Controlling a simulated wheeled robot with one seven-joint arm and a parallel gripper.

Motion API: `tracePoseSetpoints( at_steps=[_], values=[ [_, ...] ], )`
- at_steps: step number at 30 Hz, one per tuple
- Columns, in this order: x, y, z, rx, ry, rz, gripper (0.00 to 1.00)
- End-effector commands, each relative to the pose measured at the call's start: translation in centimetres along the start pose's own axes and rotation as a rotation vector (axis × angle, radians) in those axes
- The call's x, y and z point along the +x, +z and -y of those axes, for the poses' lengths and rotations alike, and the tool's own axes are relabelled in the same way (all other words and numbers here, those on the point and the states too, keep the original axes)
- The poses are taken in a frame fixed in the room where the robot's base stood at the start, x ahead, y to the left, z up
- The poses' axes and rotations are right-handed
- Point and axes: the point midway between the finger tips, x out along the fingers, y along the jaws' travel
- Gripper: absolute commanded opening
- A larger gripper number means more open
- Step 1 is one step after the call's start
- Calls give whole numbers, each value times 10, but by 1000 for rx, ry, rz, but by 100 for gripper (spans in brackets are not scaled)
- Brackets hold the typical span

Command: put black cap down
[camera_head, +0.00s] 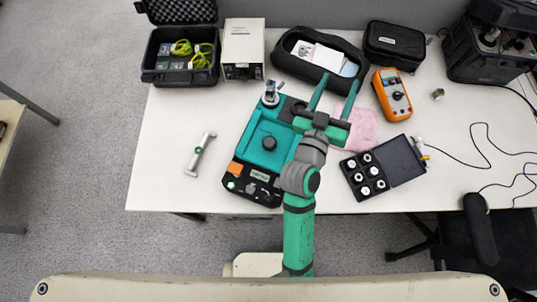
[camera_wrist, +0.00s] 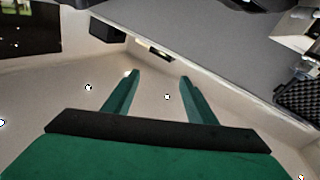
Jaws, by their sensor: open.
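A small round black piece that looks like the black cap (camera_head: 269,143) sits on the teal top of the calibration device (camera_head: 257,157). My gripper (camera_head: 335,88) is raised over the table, to the right of the device's far end, with its two green fingers apart. The wrist view shows the open fingers (camera_wrist: 158,76) with nothing between them. The cap is out of the wrist view. Part of the device's right side is hidden by my arm.
A pink cloth (camera_head: 360,130), an orange meter (camera_head: 392,95) and an open black case of round pieces (camera_head: 405,160) lie to the right. A black tray (camera_head: 290,50) is behind. A white-grey tool (camera_head: 200,155) lies left; the table's front left is clear.

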Motion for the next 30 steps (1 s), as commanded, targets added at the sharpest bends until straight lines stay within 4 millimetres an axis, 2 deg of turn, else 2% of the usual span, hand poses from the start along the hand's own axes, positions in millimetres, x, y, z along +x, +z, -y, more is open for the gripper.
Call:
tracePoseSetpoints(
  at_steps=[1,6,11,15,19,24,27,30],
  values=[
    [-14,15,5,-29,-43,14,51],
    [-64,56,28,-81,-192,48,51],
    [-122,88,44,-87,-312,87,51],
    [-177,108,54,-62,-397,127,51],
    [-230,120,60,-15,-450,167,51],
    [-294,122,62,69,-478,217,51],
    [-323,118,62,116,-474,241,51],
    [-342,114,61,151,-465,256,51]
  ],
)
